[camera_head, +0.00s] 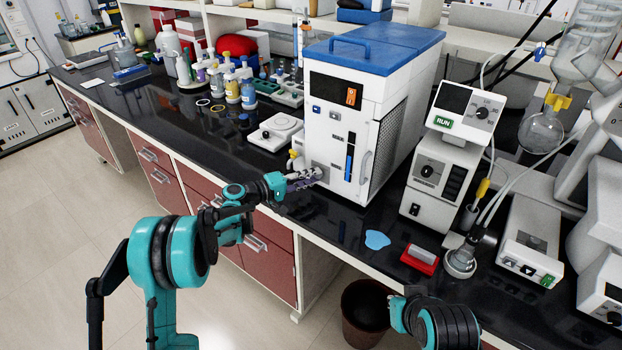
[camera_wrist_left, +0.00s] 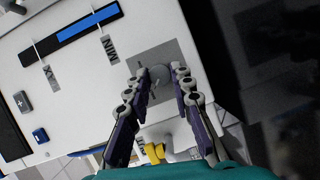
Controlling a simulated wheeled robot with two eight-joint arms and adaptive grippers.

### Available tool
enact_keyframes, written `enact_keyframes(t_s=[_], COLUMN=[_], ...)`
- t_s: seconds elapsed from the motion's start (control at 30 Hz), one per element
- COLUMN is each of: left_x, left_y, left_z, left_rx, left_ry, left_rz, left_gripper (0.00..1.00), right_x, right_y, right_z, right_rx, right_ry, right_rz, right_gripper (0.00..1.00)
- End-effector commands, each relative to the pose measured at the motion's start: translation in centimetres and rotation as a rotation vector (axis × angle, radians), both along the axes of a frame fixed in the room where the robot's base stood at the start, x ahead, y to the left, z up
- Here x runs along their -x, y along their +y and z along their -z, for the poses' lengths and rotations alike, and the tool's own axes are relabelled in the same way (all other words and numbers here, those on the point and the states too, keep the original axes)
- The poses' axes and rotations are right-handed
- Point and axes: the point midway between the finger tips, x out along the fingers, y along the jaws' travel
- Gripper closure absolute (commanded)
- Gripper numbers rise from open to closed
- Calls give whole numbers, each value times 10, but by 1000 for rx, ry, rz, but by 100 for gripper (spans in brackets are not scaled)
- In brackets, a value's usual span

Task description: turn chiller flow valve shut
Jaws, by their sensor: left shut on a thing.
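The grey round flow valve knob (camera_wrist_left: 160,74) sits on a grey plate low on that front. My left gripper (camera_head: 312,175) is at the chiller's lower front. In the left wrist view its fingers (camera_wrist_left: 166,84) are on either side of the knob, shut on it. The fingers partly hide the knob in the head view. My right arm shows at the bottom right; its gripper is not visible.
A yellow-handled tap (camera_wrist_left: 155,152) is close beside my left fingers. A white balance-like device (camera_head: 275,132) stands left of the chiller.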

Motion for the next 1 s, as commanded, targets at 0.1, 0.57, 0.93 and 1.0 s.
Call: enact_keyframes(t_s=[0.1,0.57,0.93,1.0], left_x=[0,0,4,10], left_y=[0,0,10,19], left_z=[0,0,-1,-2], left_rx=[5,5,5,5], left_ry=[5,5,4,4], left_rz=[0,-1,-3,-3], left_gripper=[100,56,56,56], right_x=[0,0,0,0], right_y=[0,0,0,0], right_z=[0,0,0,0], right_rx=[0,0,0,0], right_ry=[0,0,0,0], right_rz=[0,0,0,0], right_gripper=[100,100,100,100])
